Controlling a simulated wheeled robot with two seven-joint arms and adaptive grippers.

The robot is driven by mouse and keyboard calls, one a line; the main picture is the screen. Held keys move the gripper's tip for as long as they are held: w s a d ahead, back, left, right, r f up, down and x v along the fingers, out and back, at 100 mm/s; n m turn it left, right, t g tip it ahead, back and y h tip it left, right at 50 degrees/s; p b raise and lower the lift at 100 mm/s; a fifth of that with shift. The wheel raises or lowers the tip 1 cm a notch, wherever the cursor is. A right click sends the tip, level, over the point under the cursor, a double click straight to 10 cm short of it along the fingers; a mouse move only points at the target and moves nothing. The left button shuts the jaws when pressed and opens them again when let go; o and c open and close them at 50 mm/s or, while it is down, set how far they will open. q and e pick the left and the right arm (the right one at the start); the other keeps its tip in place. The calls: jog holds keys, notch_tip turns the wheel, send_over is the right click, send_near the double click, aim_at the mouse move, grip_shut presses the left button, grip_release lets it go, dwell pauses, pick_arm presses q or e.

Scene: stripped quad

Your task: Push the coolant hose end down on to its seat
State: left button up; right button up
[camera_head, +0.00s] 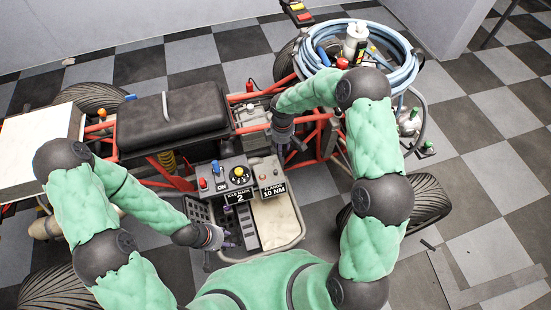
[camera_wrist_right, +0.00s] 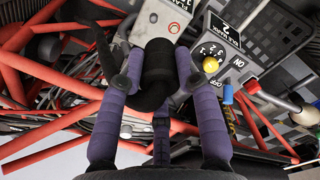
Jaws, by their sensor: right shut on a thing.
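My right gripper (camera_wrist_right: 160,65) is shut on a thick black hose end (camera_wrist_right: 157,88), with a purple finger on either side of it in the right wrist view. In the head view, my right gripper (camera_head: 291,143) is low beside the red frame tubes, right of the grey boxes. The seat under the hose end is hidden by the hose and fingers, so I cannot tell whether they touch. My left gripper (camera_head: 221,250) is empty beside the control panel, its fingers apart.
A grey control box (camera_head: 236,176) with knob and labels and a torque box (camera_head: 269,176) stand close left of my right gripper. Red frame tubes (camera_wrist_right: 45,72) crowd the hose end. A blue hose coil (camera_head: 395,48) lies on a round tray behind. A black seat (camera_head: 172,115) is left.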

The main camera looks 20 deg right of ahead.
aim_at(276, 171)
jog(key=w+f+n+b, duration=0.1)
jog(key=w+f+n, duration=0.1)
jog(key=f+n, duration=0.4)
jog(key=w+f+n, duration=0.3)
jog(key=f+n, duration=0.4)
jog(key=f, duration=0.3)
jog(key=shift+a+f+n+b, duration=0.2)
jog(key=shift+a+n+b, duration=0.15)
jog(key=shift+a, duration=0.1)
jog(key=shift+f+b, duration=2.65)
jog(key=shift+f, duration=0.25)
grip_shut()
jog(key=shift+b, duration=0.5)
jog(key=shift+f+b, duration=1.7)
jog(key=shift+f, duration=0.35)
jog(key=o, duration=1.2)
grip_release()
